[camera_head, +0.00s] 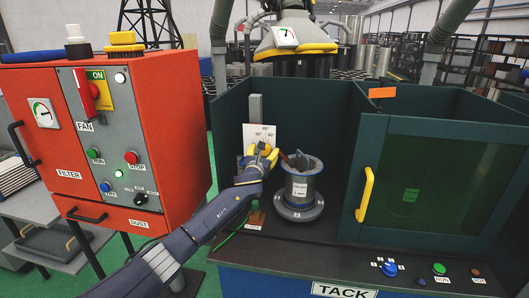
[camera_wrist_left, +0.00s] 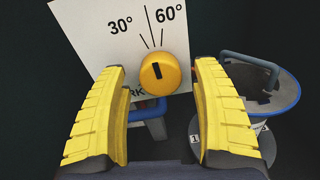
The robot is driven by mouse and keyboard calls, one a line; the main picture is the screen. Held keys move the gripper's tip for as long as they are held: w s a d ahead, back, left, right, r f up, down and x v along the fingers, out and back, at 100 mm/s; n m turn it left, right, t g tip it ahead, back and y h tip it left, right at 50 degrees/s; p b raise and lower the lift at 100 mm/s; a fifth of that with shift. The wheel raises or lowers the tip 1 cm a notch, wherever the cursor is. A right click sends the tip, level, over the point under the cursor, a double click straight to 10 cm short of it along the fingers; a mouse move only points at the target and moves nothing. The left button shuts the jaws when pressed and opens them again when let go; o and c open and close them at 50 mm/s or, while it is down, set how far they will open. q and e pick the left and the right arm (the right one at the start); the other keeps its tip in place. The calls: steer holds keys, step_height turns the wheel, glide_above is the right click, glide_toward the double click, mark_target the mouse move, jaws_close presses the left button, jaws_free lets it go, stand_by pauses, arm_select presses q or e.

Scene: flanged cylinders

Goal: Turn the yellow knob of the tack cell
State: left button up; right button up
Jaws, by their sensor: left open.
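The yellow knob (camera_wrist_left: 158,74) sits on a white dial plate (camera_wrist_left: 110,30) marked 30° and 60°, in the left wrist view. A short black mark on the knob points roughly up, between the two numbers. My left gripper (camera_wrist_left: 162,68) is open, with one yellow finger on each side of the knob and a gap to both. In the head view, my left gripper (camera_head: 258,157) is in front of the plate (camera_head: 260,132) inside the tack cell (camera_head: 364,130). There, I cannot clearly tell the knob from the yellow fingers. My right gripper is out of view.
A grey flanged cylinder (camera_head: 301,186) stands right of my gripper, with a tool handle above its rim. The cell's door (camera_head: 440,180) with a yellow handle (camera_head: 365,194) is farther right. A red filter cabinet (camera_head: 180,120) stands left. A hood (camera_head: 295,45) hangs above.

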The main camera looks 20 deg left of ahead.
arm_select(q)
steer(key=shift+w, duration=0.5)
steer(key=shift+o, duration=0.2)
jaws_close()
